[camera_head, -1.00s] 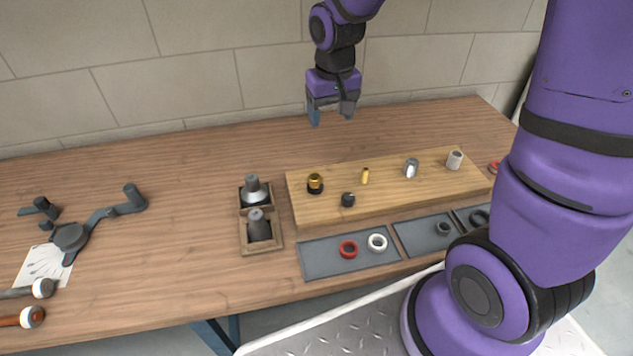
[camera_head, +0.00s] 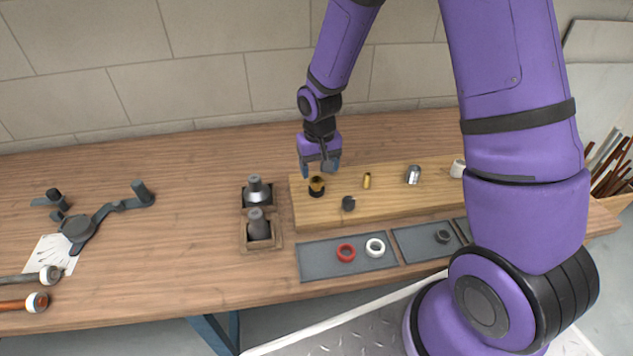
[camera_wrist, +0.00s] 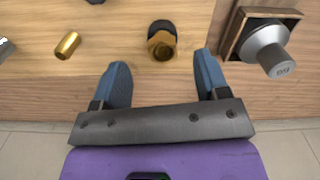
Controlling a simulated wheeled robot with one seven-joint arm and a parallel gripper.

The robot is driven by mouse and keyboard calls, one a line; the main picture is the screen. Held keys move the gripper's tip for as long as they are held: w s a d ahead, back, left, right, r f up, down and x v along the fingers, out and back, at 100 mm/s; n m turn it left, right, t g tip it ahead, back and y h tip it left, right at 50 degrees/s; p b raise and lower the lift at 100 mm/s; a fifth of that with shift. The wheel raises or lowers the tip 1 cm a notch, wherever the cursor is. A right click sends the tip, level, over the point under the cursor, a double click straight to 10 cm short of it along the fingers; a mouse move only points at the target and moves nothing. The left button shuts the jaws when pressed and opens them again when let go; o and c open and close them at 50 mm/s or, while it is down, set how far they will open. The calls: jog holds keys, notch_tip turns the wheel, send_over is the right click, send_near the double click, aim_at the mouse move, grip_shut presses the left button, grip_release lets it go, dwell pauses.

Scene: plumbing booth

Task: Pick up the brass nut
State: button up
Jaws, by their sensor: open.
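The brass nut (camera_head: 317,184) sits on a dark peg or base near the left end of the wooden board. In the wrist view the brass nut (camera_wrist: 162,45) shows as a gold ring with a dark part beside it, ahead of the fingertips and between their lines. My gripper (camera_head: 320,173) is open and empty, just above and behind the nut in the head view. In the wrist view both blue fingers of my gripper (camera_wrist: 162,68) are spread apart, with bare wood between them. The fingers do not appear to touch the nut.
The wooden board (camera_head: 424,203) also carries a slim brass piece (camera_head: 367,180), a dark fitting (camera_head: 348,203), a silver fitting (camera_head: 413,174) and a white one (camera_head: 458,168). A wooden holder (camera_head: 277,243) with grey cone-like parts stands close left. Grey trays (camera_head: 320,266) with rings lie in front.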

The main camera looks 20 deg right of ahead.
aim_at(317, 181)
jog(key=shift+w+f, duration=0.25)
jog(key=shift+f, duration=1.05)
jog(key=shift+w+f, duration=0.25)
jog(key=shift+f, duration=1.05)
jog(key=c, duration=1)
jog(key=shift+r, duration=0.15)
